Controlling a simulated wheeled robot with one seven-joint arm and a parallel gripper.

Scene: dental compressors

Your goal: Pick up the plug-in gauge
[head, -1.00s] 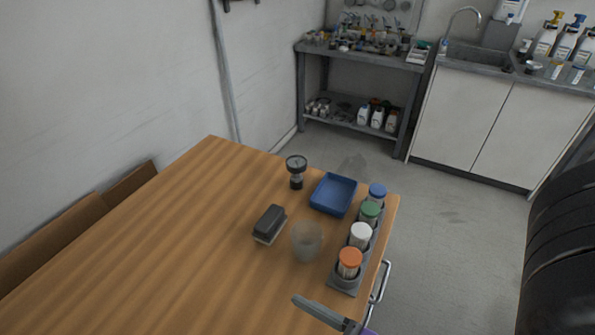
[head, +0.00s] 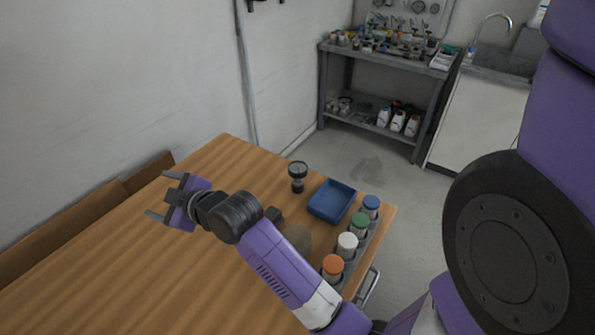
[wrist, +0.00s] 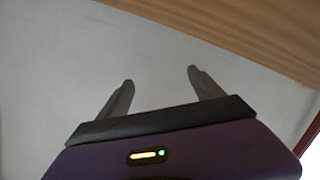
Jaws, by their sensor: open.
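The plug-in gauge (head: 298,177) stands upright near the far end of the wooden table in the head view, a dark round dial on a dark and grey stem. My gripper (head: 159,195) is open and empty, over the left part of the table, to the left of the gauge and well apart from it. In the wrist view, my gripper's two fingers (wrist: 158,80) are spread with nothing between them. The gauge does not show in the wrist view.
A blue tray (head: 332,201) is right of the gauge. A rack holds bottles with blue, green, white (head: 347,244) and orange caps along the right edge. A dark block (head: 274,214) and a round translucent thing (head: 297,238) are partly behind my arm. The left tabletop is clear.

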